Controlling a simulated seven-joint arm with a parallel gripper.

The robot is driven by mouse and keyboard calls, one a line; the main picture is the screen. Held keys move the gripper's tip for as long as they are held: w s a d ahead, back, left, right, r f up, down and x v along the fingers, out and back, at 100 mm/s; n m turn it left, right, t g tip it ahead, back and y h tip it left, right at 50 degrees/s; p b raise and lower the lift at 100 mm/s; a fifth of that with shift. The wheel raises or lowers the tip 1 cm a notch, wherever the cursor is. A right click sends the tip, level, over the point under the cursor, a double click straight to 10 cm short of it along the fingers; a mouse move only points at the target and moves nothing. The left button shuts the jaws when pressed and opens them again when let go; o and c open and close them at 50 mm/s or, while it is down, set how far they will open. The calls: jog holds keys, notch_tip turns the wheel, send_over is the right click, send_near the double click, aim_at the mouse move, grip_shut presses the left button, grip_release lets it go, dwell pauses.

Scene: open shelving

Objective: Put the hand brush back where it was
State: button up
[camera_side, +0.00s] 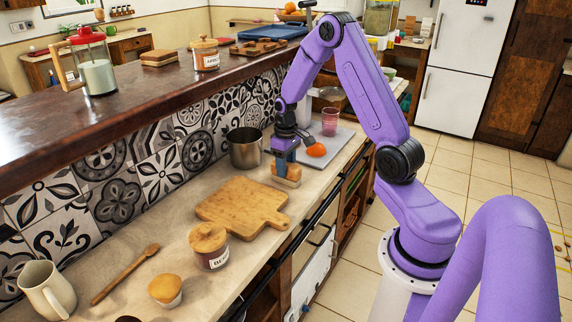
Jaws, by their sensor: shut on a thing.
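My gripper (286,163) points down over the counter, to the right of the steel pot. It is shut on the hand brush (287,178), a small tan wooden block with a paler lower part. The brush is at or just above the counter top (216,260), between the cutting board and the grey mat; I cannot tell whether it touches the counter. My fingers hide part of its top.
A steel pot (245,148) stands close left of my gripper. A wooden cutting board (243,204) lies in front. A lidded jar (209,247) stands nearer.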

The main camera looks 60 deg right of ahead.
jog(key=o, duration=1.1)
notch_tip(320, 180, up, 12)
jog(key=s+a+r+n, duration=0.2)
jog(key=a+n, duration=0.1)
jog(key=a, duration=0.7)
jog(key=s+a+r+n, duration=0.1)
jog(key=s+a+n, duration=0.4)
jog(key=s+a, duration=0.85)
jog(key=s+a+n, duration=0.2)
jog(key=s+n, duration=0.2)
jog(key=s, duration=0.7)
jog(key=shift+s+f+n, duration=0.25)
jog(key=shift+n, duration=0.05)
